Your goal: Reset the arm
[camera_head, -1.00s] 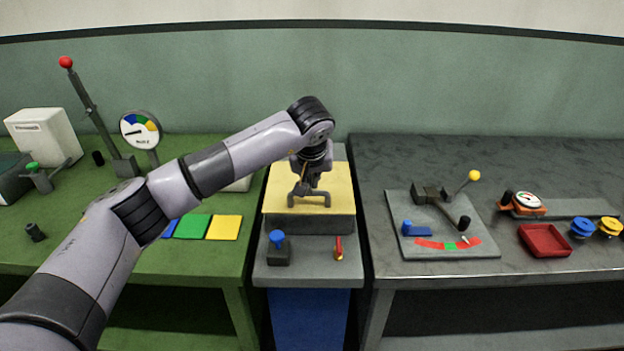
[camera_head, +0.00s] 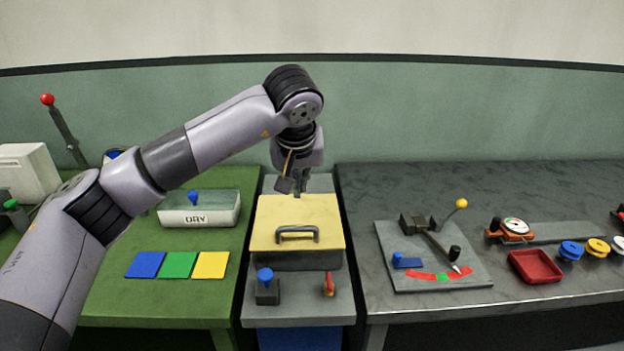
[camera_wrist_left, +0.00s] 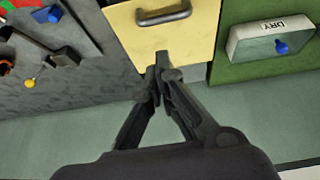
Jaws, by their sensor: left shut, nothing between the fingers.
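My left arm comes in from the left in the head view and bends down at the wrist over the middle stand. My left gripper (camera_head: 297,188) points down above the back edge of the yellow-lidded box (camera_head: 270,218). Its fingers are shut and empty, apart from the lid's grey handle (camera_head: 297,229). In the wrist view the closed fingertips (camera_wrist_left: 162,62) show over the yellow lid (camera_wrist_left: 199,38), with the handle (camera_wrist_left: 163,18) beyond them. My right gripper is not in view.
Left, the green bench holds a DRY box (camera_head: 210,215) and blue, green and yellow squares (camera_head: 178,265). A blue-knobbed block (camera_head: 266,290) and a red lever (camera_head: 329,285) stand in front of the box. Right, the dark bench holds a lever plate (camera_head: 400,275) and a red tray (camera_head: 535,267).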

